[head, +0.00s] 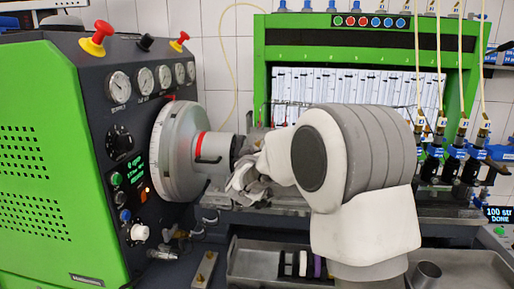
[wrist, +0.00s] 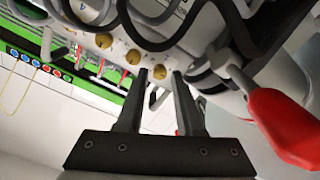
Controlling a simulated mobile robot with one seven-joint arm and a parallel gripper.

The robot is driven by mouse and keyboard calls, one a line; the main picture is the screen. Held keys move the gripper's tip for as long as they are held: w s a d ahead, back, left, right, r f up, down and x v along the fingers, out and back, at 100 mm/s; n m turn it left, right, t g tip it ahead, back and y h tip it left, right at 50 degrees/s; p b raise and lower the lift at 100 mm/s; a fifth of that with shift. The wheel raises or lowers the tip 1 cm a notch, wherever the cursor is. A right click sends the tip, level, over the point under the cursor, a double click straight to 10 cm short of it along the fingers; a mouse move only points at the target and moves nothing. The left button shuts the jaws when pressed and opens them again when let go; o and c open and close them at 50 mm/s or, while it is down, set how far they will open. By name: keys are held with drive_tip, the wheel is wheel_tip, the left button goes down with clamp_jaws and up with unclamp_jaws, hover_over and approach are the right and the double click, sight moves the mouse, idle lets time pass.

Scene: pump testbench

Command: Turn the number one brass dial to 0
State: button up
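In the wrist view, several round brass dials sit in a row on a pale manifold. One brass dial (wrist: 159,72) shows between my fingertips, with others up and to the left, such as the middle dial (wrist: 133,57) and another dial (wrist: 104,40). I cannot read numbers or settings on them, so I cannot tell which is number one. My gripper (wrist: 160,82) is open, its two dark fingers apart and pointing at the nearest dial. I cannot tell whether they touch it. In the head view my arm largely hides my gripper and the dials.
A red-ended lever (wrist: 285,125) lies close to the right of my fingers, and black hoses (wrist: 150,15) pass above. In the head view, a large grey flywheel (head: 175,150) stands left of my arm.

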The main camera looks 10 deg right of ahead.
drive_tip(key=shift+w+d, duration=0.2)
drive_tip(key=shift+w, duration=0.45)
drive_tip(key=shift+c, duration=0.3)
clamp_jaws()
